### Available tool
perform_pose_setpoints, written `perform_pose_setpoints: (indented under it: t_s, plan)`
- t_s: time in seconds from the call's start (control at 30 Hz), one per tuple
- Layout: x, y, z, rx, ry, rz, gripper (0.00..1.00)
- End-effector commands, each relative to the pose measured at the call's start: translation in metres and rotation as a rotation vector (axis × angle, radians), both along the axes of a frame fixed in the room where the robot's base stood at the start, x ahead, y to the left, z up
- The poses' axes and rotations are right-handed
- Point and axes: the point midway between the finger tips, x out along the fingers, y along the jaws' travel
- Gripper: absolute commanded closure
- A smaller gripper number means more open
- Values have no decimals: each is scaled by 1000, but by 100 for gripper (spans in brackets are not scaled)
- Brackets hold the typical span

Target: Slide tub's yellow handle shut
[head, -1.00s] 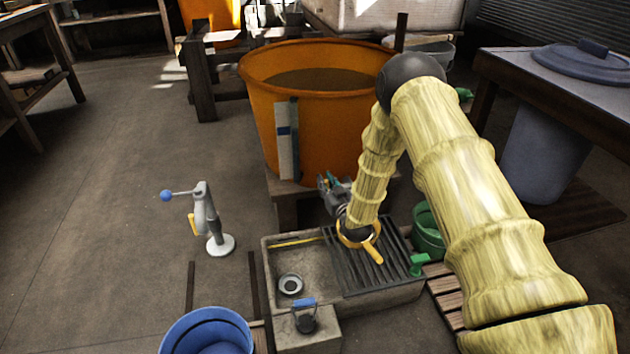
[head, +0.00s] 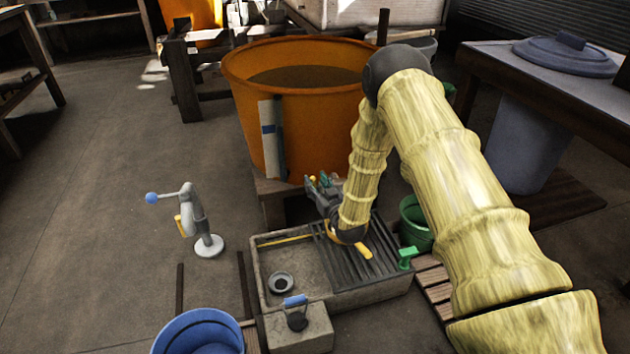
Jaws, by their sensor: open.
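The large orange tub (head: 300,120) stands on a wooden support at the middle back, with dark contents. A small yellow piece (head: 311,178) shows at the tub's lower front, beside my fingers. It may be the handle, but it is too small and too covered to tell its position. My gripper (head: 322,184) is open at the tub's lower front, above the back edge of the stone sink. My wrist hides part of that area.
The stone sink (head: 262,275) with a dark slatted rack (head: 375,272) lies below my wrist. A yellow-handled item (head: 362,252) is by the wrist. A green bucket (head: 413,232) stands right, a blue bucket (head: 165,345) front left, and a grey stand (head: 208,245) left.

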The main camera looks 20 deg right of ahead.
Motion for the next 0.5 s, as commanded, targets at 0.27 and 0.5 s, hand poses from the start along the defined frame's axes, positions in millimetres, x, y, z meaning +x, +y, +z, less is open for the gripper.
perform_pose_setpoints:
  t_s: [0.27, 0.5]
  plan:
    - [-52, -10, 0, 1, 2, -3, 58]
    - [-85, -15, 0, 0, 2, -3, 58]
